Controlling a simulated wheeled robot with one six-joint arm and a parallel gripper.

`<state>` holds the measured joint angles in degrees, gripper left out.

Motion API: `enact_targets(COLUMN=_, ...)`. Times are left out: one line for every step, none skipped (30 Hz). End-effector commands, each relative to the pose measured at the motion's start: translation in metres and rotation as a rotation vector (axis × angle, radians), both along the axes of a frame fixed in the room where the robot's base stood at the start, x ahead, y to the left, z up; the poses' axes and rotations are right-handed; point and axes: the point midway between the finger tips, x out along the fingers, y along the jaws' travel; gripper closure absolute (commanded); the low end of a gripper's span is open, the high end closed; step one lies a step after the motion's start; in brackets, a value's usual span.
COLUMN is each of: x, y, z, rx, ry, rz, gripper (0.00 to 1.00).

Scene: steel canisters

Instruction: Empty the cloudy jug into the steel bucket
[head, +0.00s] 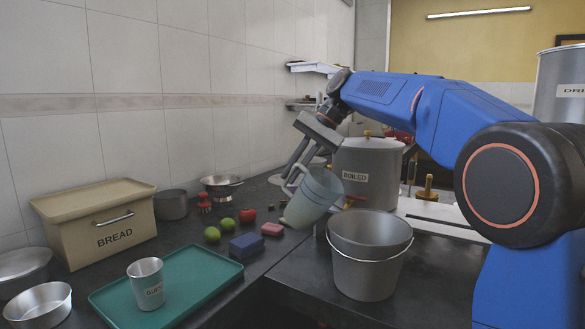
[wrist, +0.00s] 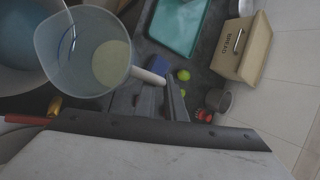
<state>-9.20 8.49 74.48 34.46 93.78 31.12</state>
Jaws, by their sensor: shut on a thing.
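The cloudy jug (head: 312,197) is translucent and pale. It hangs in the air, tilted with its rim to the right, above and left of the steel bucket (head: 365,274). My gripper (head: 291,172) is shut on the jug's handle at its left side. In the wrist view I look into the jug (wrist: 62,45); a pale round patch shows inside, liquid or base, I cannot tell. The bucket stands upright on the dark counter, its wire handle hanging at the front. Its inside shows bluish at the left of the wrist view (wrist: 18,50), partly hidden by the jug. No stream is visible.
A large pot marked BOILED (head: 355,178) stands behind the bucket. Left are a teal tray (head: 207,278) with a steel cup (head: 146,283), a bread box (head: 97,220), limes, a tomato, a blue sponge (head: 246,245) and a pink block (head: 272,229). The counter right of the bucket is clear.

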Motion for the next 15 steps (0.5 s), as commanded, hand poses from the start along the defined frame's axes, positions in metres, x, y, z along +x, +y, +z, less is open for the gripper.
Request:
enact_targets(x=-0.002, y=-0.004, z=0.002, rx=0.036, ry=-0.026, rz=-0.005, gripper=1.00)
enact_targets(x=-0.003, y=-0.004, z=0.003, rx=0.061, ry=-0.043, rz=-0.005, gripper=1.00)
enact_targets(x=-0.003, y=-0.005, z=0.004, rx=0.093, ry=-0.067, rz=-0.006, gripper=1.00)
enact_targets(x=-0.004, y=-0.006, z=0.005, rx=0.111, ry=-0.080, rz=-0.005, gripper=1.00)
enact_targets(x=-0.004, y=-0.007, z=0.007, rx=0.128, ry=-0.092, rz=-0.004, gripper=1.00)
enact_targets(x=-0.005, y=-0.008, z=0.008, rx=0.150, ry=-0.108, rz=-0.005, gripper=1.00)
enact_targets(x=-0.006, y=-0.009, z=0.010, rx=0.167, ry=-0.121, rz=-0.003, gripper=1.00)
enact_targets(x=-0.006, y=-0.010, z=0.011, rx=0.185, ry=-0.134, rz=-0.004, gripper=1.00)
enact_targets(x=-0.007, y=-0.011, z=0.012, rx=0.207, ry=-0.150, rz=-0.005, gripper=1.00)
enact_targets(x=-0.008, y=-0.012, z=0.014, rx=0.222, ry=-0.160, rz=-0.003, gripper=1.00)
enact_targets(x=-0.008, y=-0.013, z=0.014, rx=0.234, ry=-0.170, rz=-0.003, gripper=1.00)
enact_targets(x=-0.009, y=-0.014, z=0.016, rx=0.253, ry=-0.184, rz=-0.003, gripper=1.00)
enact_targets(x=-0.010, y=-0.015, z=0.018, rx=0.266, ry=-0.195, rz=-0.004, gripper=1.00)
enact_targets(x=-0.011, y=-0.016, z=0.019, rx=0.281, ry=-0.203, rz=-0.003, gripper=1.00)
enact_targets(x=-0.012, y=-0.017, z=0.020, rx=0.299, ry=-0.216, rz=-0.003, gripper=1.00)
